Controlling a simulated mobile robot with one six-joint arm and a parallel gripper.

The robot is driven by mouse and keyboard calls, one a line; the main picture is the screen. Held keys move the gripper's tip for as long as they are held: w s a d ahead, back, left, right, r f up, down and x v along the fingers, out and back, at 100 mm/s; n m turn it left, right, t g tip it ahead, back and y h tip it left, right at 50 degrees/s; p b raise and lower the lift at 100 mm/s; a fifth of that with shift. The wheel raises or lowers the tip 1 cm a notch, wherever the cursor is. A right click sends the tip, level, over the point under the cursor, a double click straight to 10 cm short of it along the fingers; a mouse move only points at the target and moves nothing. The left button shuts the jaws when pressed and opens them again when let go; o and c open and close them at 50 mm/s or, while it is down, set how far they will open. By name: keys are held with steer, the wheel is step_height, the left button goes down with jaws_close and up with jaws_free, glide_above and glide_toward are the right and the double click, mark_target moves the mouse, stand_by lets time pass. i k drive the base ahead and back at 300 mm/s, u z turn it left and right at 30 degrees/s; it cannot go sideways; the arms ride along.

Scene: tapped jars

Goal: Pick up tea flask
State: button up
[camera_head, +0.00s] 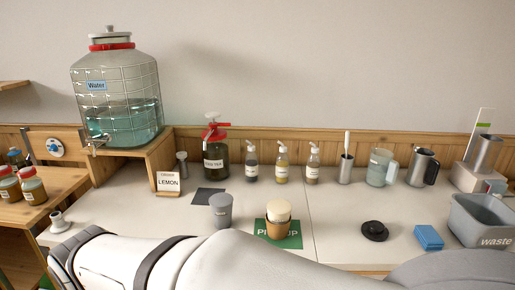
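The tea flask is most likely the dark olive-green jar (214,158) with a red pump top and a white label too small to read with certainty. It stands upright at the back of the counter, against the wooden backboard and just right of the wooden stand. Nothing holds it, and its body shows almost fully. My arm crosses the bottom of the view, in front of the counter. My gripper is not in view.
A big water jar (118,85) sits on the wooden stand (160,158) left of the flask. A LEMON sign (168,182), a dark mat (208,197) and a grey cup (221,211) are nearby. Pump bottles (252,165) stand to its right. Waste bin (480,221) is far right.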

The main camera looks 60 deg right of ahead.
mark_target(423, 170)
steer(key=k, duration=2.05)
steer(key=z, duration=1.4)
steer(key=i, duration=1.5)
steer(key=z, duration=0.1)
